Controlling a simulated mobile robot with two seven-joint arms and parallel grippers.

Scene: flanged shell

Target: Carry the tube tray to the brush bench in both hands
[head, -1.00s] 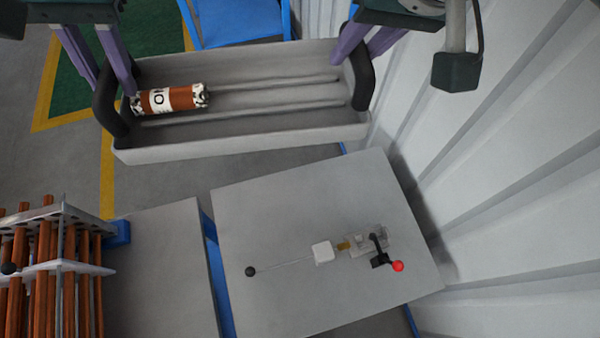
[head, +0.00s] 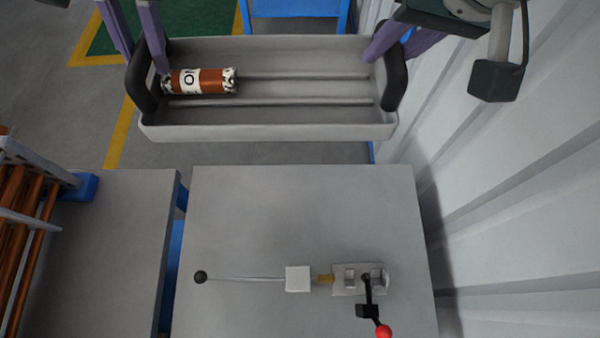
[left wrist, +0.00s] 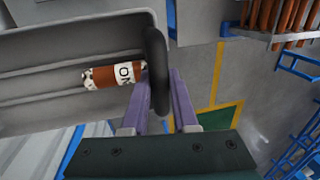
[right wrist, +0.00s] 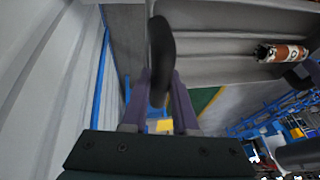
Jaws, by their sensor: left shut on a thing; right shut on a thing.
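The grey tube tray (head: 300,119) hangs level in the air in the head view, beyond the far edge of the bench. A brown tube (head: 200,81) with a white label lies in its left end. My left gripper (head: 146,75) is shut on the tray's black left handle, as the left wrist view (left wrist: 158,85) also shows. My right gripper (head: 388,65) is shut on the black right handle, which shows in the right wrist view (right wrist: 160,75). The brush bench (head: 300,215) has a grey top bearing a thin rod brush (head: 245,278) and a clamp (head: 358,280) with a red-knobbed lever.
A second grey bench (head: 110,250) stands at the left, with a rack of brown tubes (head: 25,215) on it. A ribbed pale wall (head: 510,190) runs close along the right side. The far half of the brush bench top is clear.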

